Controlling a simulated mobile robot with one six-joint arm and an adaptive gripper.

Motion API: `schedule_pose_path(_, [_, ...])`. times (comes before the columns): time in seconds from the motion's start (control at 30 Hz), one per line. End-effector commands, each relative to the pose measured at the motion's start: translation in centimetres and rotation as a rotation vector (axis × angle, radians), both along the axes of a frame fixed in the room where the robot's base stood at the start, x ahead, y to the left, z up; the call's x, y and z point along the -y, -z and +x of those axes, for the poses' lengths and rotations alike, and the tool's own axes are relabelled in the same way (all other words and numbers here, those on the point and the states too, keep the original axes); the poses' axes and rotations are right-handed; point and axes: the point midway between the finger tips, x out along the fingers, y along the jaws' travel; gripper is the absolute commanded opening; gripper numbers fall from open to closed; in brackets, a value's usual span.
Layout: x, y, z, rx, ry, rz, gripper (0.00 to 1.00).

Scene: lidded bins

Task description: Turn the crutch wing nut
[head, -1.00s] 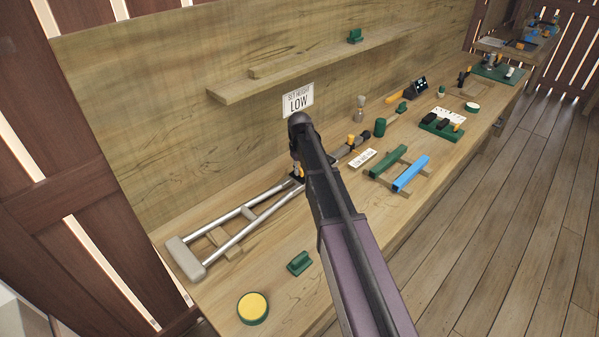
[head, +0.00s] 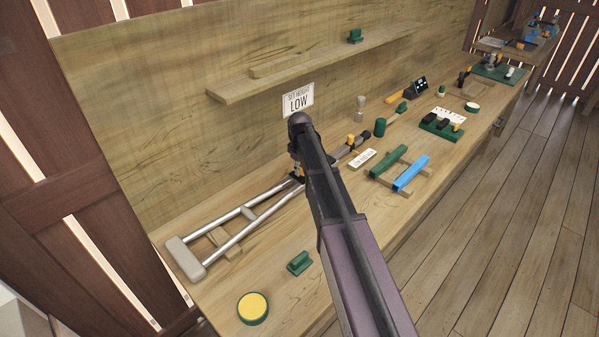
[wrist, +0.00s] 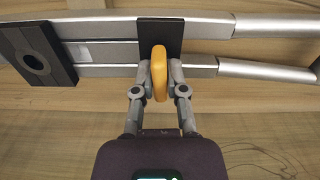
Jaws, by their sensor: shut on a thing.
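The crutch (head: 228,237) lies on the workbench, its grey padded end at the near left. In the wrist view its silver tubes (wrist: 262,72) run across the picture, with a black block (wrist: 160,35) between them. The yellow wing nut (wrist: 159,73) stands edge-on at that block. My gripper (wrist: 159,86) is shut on the wing nut, one finger on each side. In the head view my arm hides most of the gripper and the nut. A second yellow knob (head: 351,139) shows farther along the crutch.
A sign reading "SET HEIGHT LOW" (head: 298,100) is on the back wall, below a shelf (head: 315,66). A yellow-topped green disc (head: 253,308) and a green block (head: 299,263) are at the near bench edge. Blue (head: 411,173) and green bars lie to the right.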

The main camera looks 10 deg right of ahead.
Motion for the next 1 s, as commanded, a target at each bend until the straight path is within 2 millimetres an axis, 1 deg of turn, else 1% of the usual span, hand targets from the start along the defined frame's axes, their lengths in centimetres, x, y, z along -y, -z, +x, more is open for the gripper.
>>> schedule_pose_path(0.3, [0.02, 0.03, -0.14, -0.004, -0.226, 0.0, 0.0])
schedule_pose_path(0.4, [0.02, 0.03, -0.15, -0.004, -0.273, 0.0, 0.0])
schedule_pose_path(0.7, [0.02, 0.03, -0.15, -0.004, -0.293, 0.0, 0.0])
schedule_pose_path(0.73, [0.02, 0.03, -0.15, -0.004, -0.293, 0.0, 0.23])
schedule_pose_path(0.77, [0.02, 0.03, -0.15, -0.004, -0.293, 0.0, 0.32])
schedule_pose_path(0.8, [0.02, 0.03, -0.14, -0.004, -0.293, 0.0, 0.44])
schedule_pose_path(0.83, [0.02, 0.03, -0.12, -0.003, -0.293, 0.0, 0.46])
schedule_pose_path(1.0, [0.02, 0.02, -0.07, -0.001, -0.292, 0.0, 0.46])
